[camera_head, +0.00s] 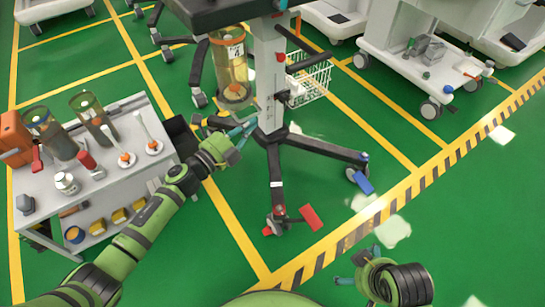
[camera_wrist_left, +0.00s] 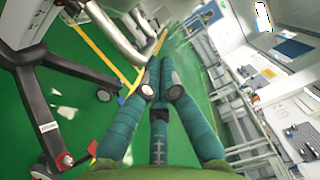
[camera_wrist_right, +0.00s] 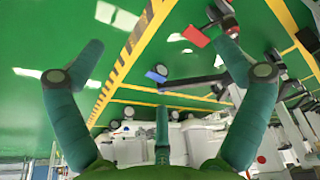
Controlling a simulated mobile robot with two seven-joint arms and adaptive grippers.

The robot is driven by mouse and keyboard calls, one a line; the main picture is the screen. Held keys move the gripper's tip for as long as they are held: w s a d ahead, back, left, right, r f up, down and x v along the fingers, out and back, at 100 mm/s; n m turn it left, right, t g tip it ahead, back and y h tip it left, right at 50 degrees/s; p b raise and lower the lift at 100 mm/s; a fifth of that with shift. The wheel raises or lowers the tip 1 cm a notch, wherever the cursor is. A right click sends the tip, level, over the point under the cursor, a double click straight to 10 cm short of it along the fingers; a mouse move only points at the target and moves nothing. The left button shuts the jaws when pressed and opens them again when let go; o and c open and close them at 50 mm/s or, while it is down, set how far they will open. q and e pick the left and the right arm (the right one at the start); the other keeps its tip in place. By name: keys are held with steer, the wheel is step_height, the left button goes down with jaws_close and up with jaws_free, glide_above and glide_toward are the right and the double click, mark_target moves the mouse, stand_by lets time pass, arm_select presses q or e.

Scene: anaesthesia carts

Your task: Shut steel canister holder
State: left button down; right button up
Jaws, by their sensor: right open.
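A transparent yellowish canister (camera_head: 231,62) with a white label reading 4 hangs upright on the left of the cart's grey column in the head view. An orange-red knob (camera_head: 235,91) shows at its base. I cannot tell whether its holder is open or shut. My left gripper (camera_head: 246,127) is just below the canister, left of the column and apart from the canister. Its fingers meet with nothing visible between them, also in the left wrist view (camera_wrist_left: 160,62). My right gripper (camera_head: 358,268) is low at the front right, open and empty; its spread fingers show in the right wrist view (camera_wrist_right: 157,72).
The cart's dark wheeled legs (camera_head: 325,150) spread over the green floor, and a white wire basket (camera_head: 310,80) hangs at its right. A white side table (camera_head: 110,185) with canisters and bottles stands left.

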arm_select(q)
steer(key=shift+w+a+b, duration=0.4)
steer(key=shift+w+a, duration=0.4)
steer(key=shift+w, duration=0.3)
steer(key=shift+w+a+b, duration=0.55)
steer(key=shift+w+a, duration=0.4)
steer(key=shift+w, duration=0.3)
arm_select(e)
steer(key=w+a+r+t+y, duration=0.1)
steer(key=w+a+r+t, duration=0.2)
steer(key=w+r+t, duration=0.2)
steer(key=w+r, duration=0.1)
steer(key=w, duration=0.2)
steer(key=shift+w+a+n+t, duration=0.2)
steer(key=shift+w+n+t, duration=0.1)
steer(key=shift+t, duration=0.1)
steer(key=shift+r, duration=0.1)
